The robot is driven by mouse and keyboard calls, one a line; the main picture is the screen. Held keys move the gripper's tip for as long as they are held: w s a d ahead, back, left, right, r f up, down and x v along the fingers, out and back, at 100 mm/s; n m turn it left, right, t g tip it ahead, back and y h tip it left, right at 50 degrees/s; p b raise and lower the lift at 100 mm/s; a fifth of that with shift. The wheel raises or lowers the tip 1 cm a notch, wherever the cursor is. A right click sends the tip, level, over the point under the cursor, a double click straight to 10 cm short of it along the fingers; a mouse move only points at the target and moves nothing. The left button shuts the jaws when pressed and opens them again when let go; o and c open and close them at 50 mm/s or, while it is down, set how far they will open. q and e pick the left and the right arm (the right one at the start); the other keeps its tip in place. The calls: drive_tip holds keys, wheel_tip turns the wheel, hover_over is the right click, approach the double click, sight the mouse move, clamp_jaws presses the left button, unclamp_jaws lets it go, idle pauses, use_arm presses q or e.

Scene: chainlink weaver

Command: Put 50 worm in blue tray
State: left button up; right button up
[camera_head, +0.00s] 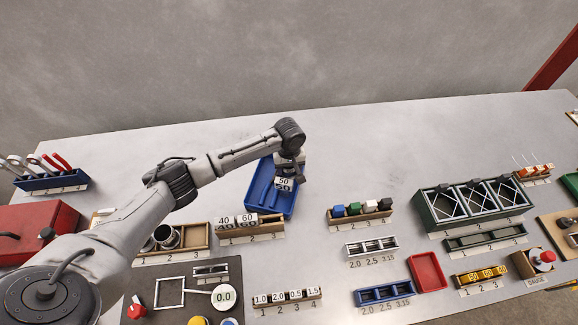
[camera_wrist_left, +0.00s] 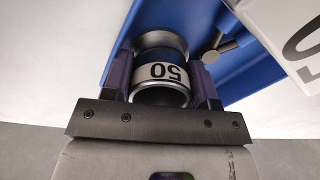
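The 50 worm is a metal cylinder with a white band marked 50. It shows in the left wrist view (camera_wrist_left: 163,73) between the two dark fingers of my left gripper (camera_wrist_left: 162,85), which is shut on it. In the head view my left gripper (camera_head: 289,167) is over the blue tray (camera_head: 258,188), with the worm (camera_head: 285,187) below it. The blue tray also shows behind the worm in the left wrist view (camera_wrist_left: 240,72). I cannot tell whether the worm touches the tray floor. My right gripper is not in view.
A wooden rack (camera_head: 250,238) with pieces marked 40 and 60 stands just in front of the blue tray. A wooden rack of coloured pieces (camera_head: 360,220) and a green case (camera_head: 472,207) stand to the right. The table behind the tray is clear.

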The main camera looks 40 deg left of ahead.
use_arm(q)
drive_tip(key=shift+o, duration=0.6)
drive_tip(key=shift+r, duration=0.25)
wheel_tip(320, 180, up, 12)
drive_tip(key=p, duration=0.1)
drive_tip(key=shift+p, duration=0.35)
